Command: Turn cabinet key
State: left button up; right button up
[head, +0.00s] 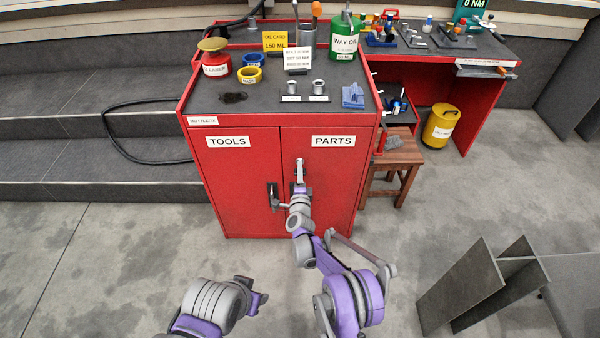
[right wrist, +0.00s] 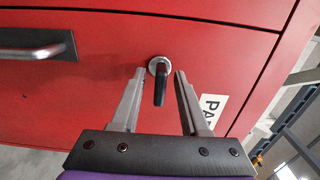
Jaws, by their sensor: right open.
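The red cabinet (head: 235,165) has two doors labelled TOOLS and PARTS. The key (right wrist: 160,86) has a dark, narrow bow and sits in a round silver lock (right wrist: 155,64) on the PARTS door. My right gripper (right wrist: 160,73) is open, with one finger on each side of the key and a visible gap to it on both sides. In the head view my right gripper (head: 299,175) is in front of the PARTS door and partly covers the lock area. My left gripper (head: 257,292) is low at the front, away from the cabinet; its jaw opening is unclear.
A door handle (right wrist: 35,44) is left of the lock. The cabinet top holds a red can (head: 216,65), a green WAY OIL can (head: 344,42) and tape rolls. A wooden stool (head: 402,152) stands close on the right. Grey panels (head: 475,290) stand at lower right. The floor in front is clear.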

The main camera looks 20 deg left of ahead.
grip_shut()
jog(key=shift+f+n+b, duration=0.15)
jog(key=shift+n+b, duration=1.2)
jog(key=shift+n, duration=0.35)
jog(key=n+b, duration=0.1)
jog(key=n, duration=0.2)
jog(key=shift+n+b, duration=0.3)
jog(key=shift+n, duration=0.1)
jog(key=n+b, duration=0.1)
jog(key=n, duration=0.9)
jog(key=shift+n, duration=0.4)
grip_release()
